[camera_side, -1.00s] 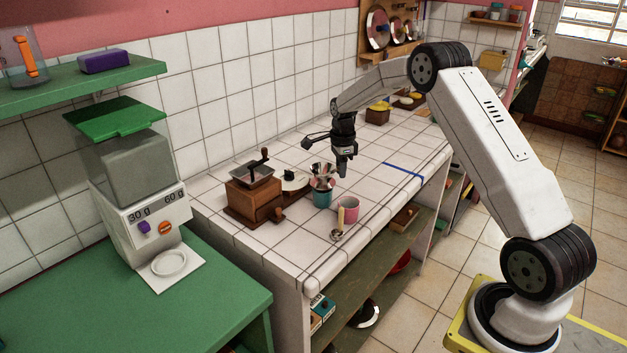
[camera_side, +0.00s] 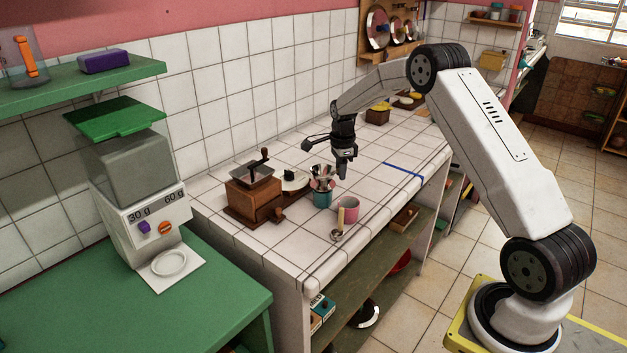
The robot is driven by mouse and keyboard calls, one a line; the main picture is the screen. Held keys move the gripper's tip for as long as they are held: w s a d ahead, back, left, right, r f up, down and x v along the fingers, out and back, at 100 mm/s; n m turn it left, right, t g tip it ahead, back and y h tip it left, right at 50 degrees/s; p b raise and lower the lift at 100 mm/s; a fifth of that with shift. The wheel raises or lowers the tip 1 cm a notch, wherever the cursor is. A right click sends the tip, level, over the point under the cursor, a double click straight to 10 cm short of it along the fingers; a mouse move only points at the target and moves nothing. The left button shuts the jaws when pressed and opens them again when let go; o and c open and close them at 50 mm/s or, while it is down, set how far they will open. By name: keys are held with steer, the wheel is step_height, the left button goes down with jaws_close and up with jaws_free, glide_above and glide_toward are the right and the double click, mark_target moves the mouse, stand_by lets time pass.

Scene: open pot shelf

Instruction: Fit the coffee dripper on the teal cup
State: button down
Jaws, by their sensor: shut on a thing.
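The teal cup (camera_side: 322,200) stands upright on the white tiled counter, left of a pink cup. A small shiny grey, white and reddish shape, which I take as the coffee dripper (camera_side: 322,180), is at the teal cup's mouth. My gripper (camera_side: 342,176) points down just right of it, and its jaws are shut on the dripper's near side. The dripper's lower part and the contact between jaws and dripper are too small to make out. I cannot tell whether the dripper rests on the rim or hangs just over it.
The pink cup (camera_side: 347,209) stands close on the right, with a spoon-like tool (camera_side: 339,228) in front. A wooden coffee grinder (camera_side: 253,195) and a pale round lidded thing (camera_side: 292,181) are to the left. The counter (camera_side: 385,200) to the right is largely clear.

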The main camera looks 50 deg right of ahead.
steer(key=shift+f, duration=0.5)
stand_by(1.0)
steer(key=c, duration=0.5)
jaws_free()
steer(key=shift+c, duration=0.2)
steer(key=shift+r, duration=0.15)
steer(key=shift+r, duration=3.4)
